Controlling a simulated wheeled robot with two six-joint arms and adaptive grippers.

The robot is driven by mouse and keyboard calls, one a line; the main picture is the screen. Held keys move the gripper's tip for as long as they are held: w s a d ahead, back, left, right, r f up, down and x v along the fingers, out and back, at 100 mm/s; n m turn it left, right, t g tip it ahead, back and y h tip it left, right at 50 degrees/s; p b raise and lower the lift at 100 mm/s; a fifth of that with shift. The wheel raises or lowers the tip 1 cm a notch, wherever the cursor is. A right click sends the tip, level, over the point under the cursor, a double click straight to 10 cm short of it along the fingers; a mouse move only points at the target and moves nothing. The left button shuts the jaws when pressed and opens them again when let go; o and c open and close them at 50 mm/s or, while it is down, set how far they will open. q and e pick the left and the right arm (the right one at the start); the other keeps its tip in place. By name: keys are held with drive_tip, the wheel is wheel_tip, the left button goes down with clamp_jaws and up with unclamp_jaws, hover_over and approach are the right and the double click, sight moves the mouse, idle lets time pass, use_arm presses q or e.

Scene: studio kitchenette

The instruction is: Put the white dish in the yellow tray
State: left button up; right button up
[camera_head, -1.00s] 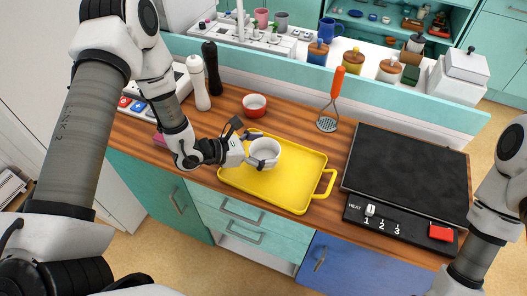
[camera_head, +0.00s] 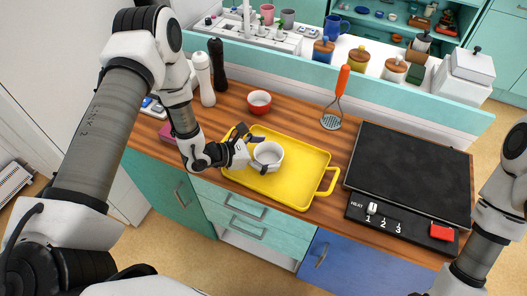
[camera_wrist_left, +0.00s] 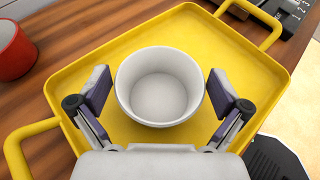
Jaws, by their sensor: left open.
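The white dish (camera_head: 268,154) is a small round bowl, upright and empty inside. It rests in the left part of the yellow tray (camera_head: 299,167), inside the rim; the wrist view shows the dish (camera_wrist_left: 160,87) on the yellow floor of the tray (camera_wrist_left: 240,62). My left gripper (camera_head: 256,152) is open around the dish. In the wrist view its two fingers (camera_wrist_left: 160,95) stand on either side of the dish, with gaps to the wall. My right arm is at the right edge; its gripper is out of view.
A red bowl (camera_head: 259,102) stands behind the tray. A dark cooktop (camera_head: 409,170) lies to the right. Pepper and salt mills (camera_head: 216,65) stand at the back left.

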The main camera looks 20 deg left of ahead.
use_arm(q)
drive_tip(key=v, duration=1.1)
drive_tip(key=shift+w+r, duration=0.1)
drive_tip(key=shift+r, duration=0.1)
drive_tip(key=shift+s+a+r, duration=0.2)
drive_tip(key=shift+s+a, duration=0.1)
drive_tip(key=shift+s, duration=0.2)
drive_tip(key=s+d+f+m+g+y, duration=0.1)
drive_tip(key=s+d+f+m+g, duration=0.3)
drive_tip(key=s, duration=0.4)
drive_tip(key=s+d+f+m+g, duration=0.2)
drive_tip(key=s+f+m+g, duration=0.15)
drive_tip(key=s+g, duration=0.3)
drive_tip(key=s+a+f+m+g+y, duration=0.3)
drive_tip(key=s+a+f+m+y, duration=0.4)
drive_tip(key=s+m, duration=0.35)
drive_tip(key=w+d+m+t, duration=0.1)
drive_tip(key=m, duration=0.1)
drive_tip(key=w+d+m+t+y, duration=0.1)
drive_tip(key=w+m+t, duration=0.1)
drive_tip(key=m, duration=0.1)
drive_tip(key=w+d+m+t+y, duration=0.1)
drive_tip(key=m, duration=0.2)
drive_tip(key=shift+w+f, duration=0.4)
